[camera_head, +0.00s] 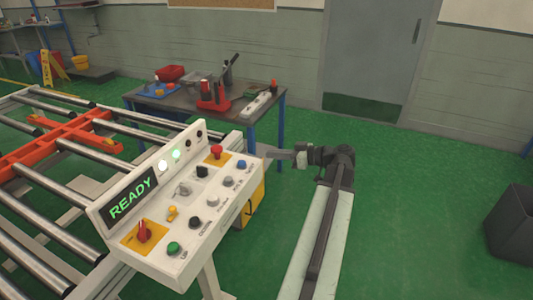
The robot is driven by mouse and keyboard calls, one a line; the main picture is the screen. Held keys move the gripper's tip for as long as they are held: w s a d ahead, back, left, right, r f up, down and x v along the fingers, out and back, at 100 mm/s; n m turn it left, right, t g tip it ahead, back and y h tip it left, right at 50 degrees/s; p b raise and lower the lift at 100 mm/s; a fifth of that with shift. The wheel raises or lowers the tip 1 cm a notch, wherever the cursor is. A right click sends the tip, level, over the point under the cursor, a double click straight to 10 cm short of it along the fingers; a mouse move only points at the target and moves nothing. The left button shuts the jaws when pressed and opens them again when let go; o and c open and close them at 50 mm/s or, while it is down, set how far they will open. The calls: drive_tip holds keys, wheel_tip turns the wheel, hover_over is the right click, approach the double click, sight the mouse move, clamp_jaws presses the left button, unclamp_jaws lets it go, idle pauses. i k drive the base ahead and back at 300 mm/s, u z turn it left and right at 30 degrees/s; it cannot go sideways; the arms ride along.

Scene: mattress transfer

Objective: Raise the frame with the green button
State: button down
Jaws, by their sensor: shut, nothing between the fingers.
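The green button (173,248) sits near the lower front edge of a white sloped control panel (205,235). A screen (132,199) on the panel reads READY in green. The orange-red frame (50,143) lies across the metal rollers at the left; I cannot tell its exact height. My gripper (272,153) is shut and empty, pointing left beside the panel's far right end. It is well apart from the green button, which is in full view.
A workbench (265,104) with tools stands behind. A dark bin (512,225) is at the right. Green floor is clear between my arm and the bin.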

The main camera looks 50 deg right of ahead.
sight(173, 248)
drive_tip(key=k, duration=1)
